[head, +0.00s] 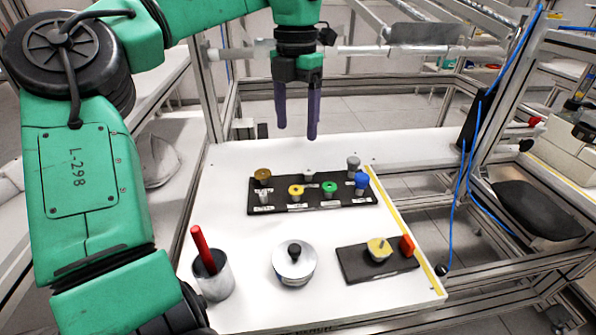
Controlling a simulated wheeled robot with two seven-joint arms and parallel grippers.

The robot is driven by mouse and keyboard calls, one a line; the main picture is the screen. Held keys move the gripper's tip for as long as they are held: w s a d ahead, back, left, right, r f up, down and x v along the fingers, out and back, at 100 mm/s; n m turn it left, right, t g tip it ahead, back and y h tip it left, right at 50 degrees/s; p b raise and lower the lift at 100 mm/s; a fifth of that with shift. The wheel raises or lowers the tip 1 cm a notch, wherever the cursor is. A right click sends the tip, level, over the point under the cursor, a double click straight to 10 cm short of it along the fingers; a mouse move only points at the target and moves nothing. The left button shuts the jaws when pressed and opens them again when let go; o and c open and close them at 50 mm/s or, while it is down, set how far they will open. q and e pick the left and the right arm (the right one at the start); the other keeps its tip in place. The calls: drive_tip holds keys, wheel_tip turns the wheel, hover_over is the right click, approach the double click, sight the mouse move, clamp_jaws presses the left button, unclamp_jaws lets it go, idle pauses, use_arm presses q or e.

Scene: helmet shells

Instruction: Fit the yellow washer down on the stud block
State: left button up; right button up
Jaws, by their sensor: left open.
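A small yellow ring-shaped piece (296,189), which looks like the yellow washer, sits on a short pale post in the front row of the black rack (317,204). At the front right lies a dark plate (353,264), which looks like the stud block's base. On it stands a pale-yellow-topped round piece (377,252) with a grey pin sticking up at a slant, beside a red block (407,245). My left gripper (298,134) is open and empty, fingers pointing down, high above and behind the rack. My right gripper is not in view.
The rack also holds a green ring (330,187), a blue cap (361,181), a brown knob (263,175) and grey pieces. A metal cup (215,281) with a red stick and a white jar with a black knob (293,264) stand in front. The white table's middle is clear.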

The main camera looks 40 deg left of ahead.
use_arm(q)
drive_tip(key=b, duration=0.1)
approach(296, 189)
wheel_tip(296, 189, down, 7)
drive_tip(key=shift+s+d+f+b, duration=0.15)
drive_tip(key=shift+d+f+b, duration=0.05)
drive_tip(key=shift+f+b, duration=0.1)
drive_tip(key=shift+a, duration=0.1)
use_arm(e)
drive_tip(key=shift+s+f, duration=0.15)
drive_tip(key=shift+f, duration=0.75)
use_arm(q)
drive_tip(key=shift+f, duration=0.2)
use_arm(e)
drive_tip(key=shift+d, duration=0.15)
